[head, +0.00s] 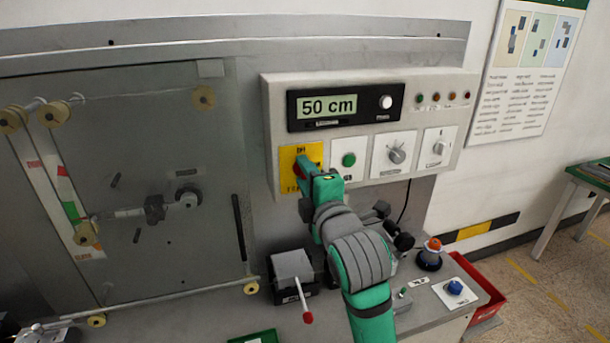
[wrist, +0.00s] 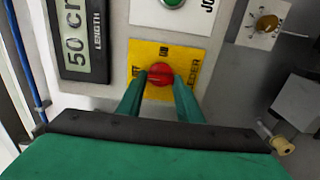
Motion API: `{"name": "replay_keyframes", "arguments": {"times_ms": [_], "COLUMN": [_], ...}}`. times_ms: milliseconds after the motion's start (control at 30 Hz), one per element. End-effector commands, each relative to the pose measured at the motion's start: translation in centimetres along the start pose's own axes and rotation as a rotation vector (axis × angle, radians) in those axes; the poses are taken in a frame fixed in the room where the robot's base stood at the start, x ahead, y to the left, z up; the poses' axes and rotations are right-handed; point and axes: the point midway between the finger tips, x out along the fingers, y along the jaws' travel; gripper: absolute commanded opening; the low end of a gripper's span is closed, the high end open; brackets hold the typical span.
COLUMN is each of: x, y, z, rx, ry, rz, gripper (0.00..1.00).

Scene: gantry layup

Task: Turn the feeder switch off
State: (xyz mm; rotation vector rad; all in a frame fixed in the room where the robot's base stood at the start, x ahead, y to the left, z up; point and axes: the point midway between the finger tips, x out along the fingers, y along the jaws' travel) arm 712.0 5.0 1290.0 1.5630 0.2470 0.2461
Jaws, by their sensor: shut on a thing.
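The feeder switch is a red knob (wrist: 160,74) on a yellow plate (wrist: 172,53), seen in the wrist view. My gripper (wrist: 160,82) has its two green fingers on either side of the red knob and is shut on it. In the head view the yellow plate (head: 288,158) is on the left of the grey control box, and my gripper (head: 305,172) covers most of the knob. The knob's exact pointing direction is hard to tell.
A display reading 50 cm (head: 330,106) is above the plate. A green button (head: 349,160) and two knobs (head: 397,156) (head: 439,147) are to its right. Below stands a grey block with a red-tipped lever (head: 307,317).

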Motion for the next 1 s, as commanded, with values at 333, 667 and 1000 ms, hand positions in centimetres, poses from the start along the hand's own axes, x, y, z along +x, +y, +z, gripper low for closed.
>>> {"name": "replay_keyframes", "arguments": {"times_ms": [333,667,1000], "x": [-0.01,0.0,-0.52], "y": [-0.1,-0.09,-0.03], "z": [-0.06,-0.06,0.03], "rx": [-0.023,-0.022,-0.021], "ry": [0.001,0.001,0.0], "rz": [-0.002,-0.002,0.0], "gripper": [0.1,0.52,0.52]}}
